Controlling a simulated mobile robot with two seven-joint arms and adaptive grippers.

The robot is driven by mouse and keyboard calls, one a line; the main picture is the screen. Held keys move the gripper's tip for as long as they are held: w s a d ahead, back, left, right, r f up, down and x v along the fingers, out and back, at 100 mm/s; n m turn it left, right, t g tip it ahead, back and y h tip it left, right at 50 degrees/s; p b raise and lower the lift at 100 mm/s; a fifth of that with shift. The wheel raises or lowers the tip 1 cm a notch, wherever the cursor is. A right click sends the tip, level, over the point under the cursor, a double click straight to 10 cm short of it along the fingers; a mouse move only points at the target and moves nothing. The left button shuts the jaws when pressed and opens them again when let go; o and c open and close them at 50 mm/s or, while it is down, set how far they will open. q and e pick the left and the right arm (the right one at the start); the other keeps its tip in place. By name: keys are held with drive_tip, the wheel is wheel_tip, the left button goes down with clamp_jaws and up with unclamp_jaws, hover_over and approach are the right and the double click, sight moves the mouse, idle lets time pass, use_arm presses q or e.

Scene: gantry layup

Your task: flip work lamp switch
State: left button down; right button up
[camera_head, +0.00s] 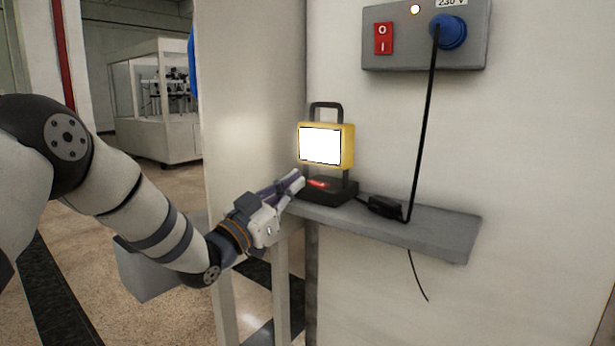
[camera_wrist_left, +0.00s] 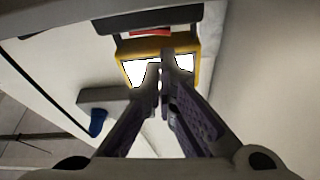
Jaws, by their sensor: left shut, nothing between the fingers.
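The work lamp (camera_head: 346,146) has a yellow housing, a black handle and a bright white, lit panel. It stands upright on a black base (camera_head: 335,194) on a grey shelf. A red switch (camera_head: 317,183) is on the front of the base. My left gripper (camera_head: 299,183) is shut and empty, its tips close to the left of the switch; I cannot tell whether they touch the base. In the left wrist view, the shut fingers (camera_wrist_left: 161,68) overlap the lit lamp (camera_wrist_left: 183,62), with the red switch (camera_wrist_left: 150,31) beyond the tips. My right gripper is not in view.
The grey shelf (camera_head: 440,233) carries a black adapter (camera_head: 386,207) with a cable rising to a blue plug (camera_head: 449,32) in a grey wall box (camera_head: 473,50). That box has a red rocker switch (camera_head: 383,38). A pale panel (camera_head: 250,100) stands left of the lamp.

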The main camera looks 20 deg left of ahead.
sight(317, 166)
use_arm(q)
drive_tip(key=shift+x, duration=2.3)
drive_tip(key=shift+a+f+n+y, duration=0.2)
drive_tip(key=shift+f+n+y, duration=0.3)
drive_tip(key=shift+n, duration=0.4)
drive_tip(key=shift+f, duration=0.1)
